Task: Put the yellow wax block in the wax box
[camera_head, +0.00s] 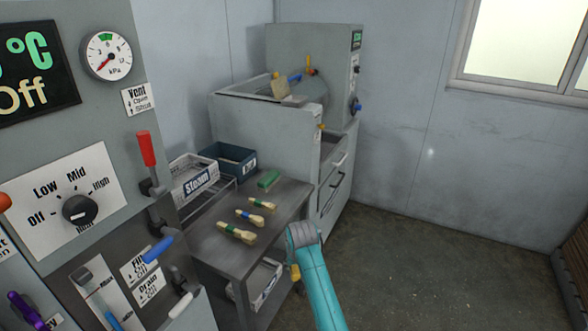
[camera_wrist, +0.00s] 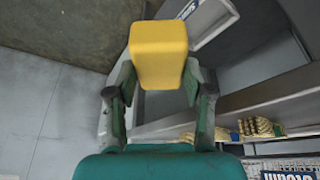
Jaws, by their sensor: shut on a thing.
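The yellow wax block (camera_wrist: 158,55) is between the two fingers of my gripper (camera_wrist: 160,85), which is shut on it. In the head view a small part of the yellow block (camera_head: 296,272) shows beside my teal arm, near the right front edge of the table. The fingers are mostly hidden by the arm there. A white box (camera_head: 256,289) with a label stands on the shelf under the table, left of the block. Its label is too small to read, so I cannot tell whether it is the wax box. A white labelled box (camera_wrist: 212,22) also shows beyond the block in the wrist view.
A control panel (camera_head: 60,190) fills the left.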

